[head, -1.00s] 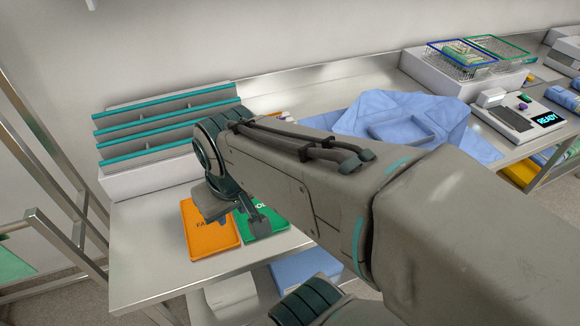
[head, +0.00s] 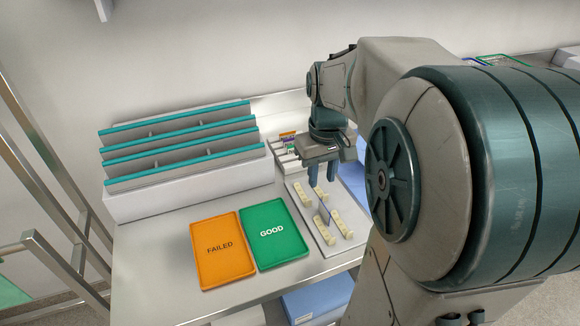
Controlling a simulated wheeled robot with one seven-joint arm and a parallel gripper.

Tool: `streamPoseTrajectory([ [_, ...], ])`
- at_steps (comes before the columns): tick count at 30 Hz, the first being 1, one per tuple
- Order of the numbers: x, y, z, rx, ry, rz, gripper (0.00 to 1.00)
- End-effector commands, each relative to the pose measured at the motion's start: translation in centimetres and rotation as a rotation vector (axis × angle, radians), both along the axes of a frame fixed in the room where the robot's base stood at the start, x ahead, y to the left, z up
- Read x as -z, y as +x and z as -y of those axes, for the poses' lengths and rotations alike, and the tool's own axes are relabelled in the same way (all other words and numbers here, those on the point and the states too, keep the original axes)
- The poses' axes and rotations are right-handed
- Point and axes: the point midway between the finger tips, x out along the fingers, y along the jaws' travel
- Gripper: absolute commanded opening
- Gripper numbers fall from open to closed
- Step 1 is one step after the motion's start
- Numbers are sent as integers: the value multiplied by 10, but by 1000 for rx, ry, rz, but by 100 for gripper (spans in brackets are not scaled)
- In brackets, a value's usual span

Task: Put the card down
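No card is clearly seen in my gripper (head: 322,183). It hangs fingers down above the back of a light plate with cream pegs (head: 303,221). Its two fingers are apart, with nothing visible between them. A thin blue upright piece (head: 325,213) stands among the pegs, below and apart from the fingertips; I cannot tell if it is the card. An orange FAILED tray (head: 221,262) and a green GOOD tray (head: 273,248) lie flat and empty on the steel table, left of the plate.
A white rack with teal-edged shelves (head: 180,147) stands at the back left. A small holder with coloured labels (head: 287,146) is beside it. A metal frame (head: 62,255) is at the left. My arm hides the right side. Bare table (head: 150,262) lies left of the orange tray.

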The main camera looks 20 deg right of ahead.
Motion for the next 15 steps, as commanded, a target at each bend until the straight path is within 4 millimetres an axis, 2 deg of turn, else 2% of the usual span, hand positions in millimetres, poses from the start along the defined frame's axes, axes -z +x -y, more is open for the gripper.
streamPoseTrajectory([
  [1, 8, 7, 11, 4, 6, -16, 28],
  [3, 11, 13, 20, 1, 11, -32, 28],
  [6, 16, 18, 28, -2, 17, -45, 28],
  [11, 38, 18, 29, -4, 20, -52, 28],
  [15, 67, 18, 29, -4, 20, -52, 28],
])
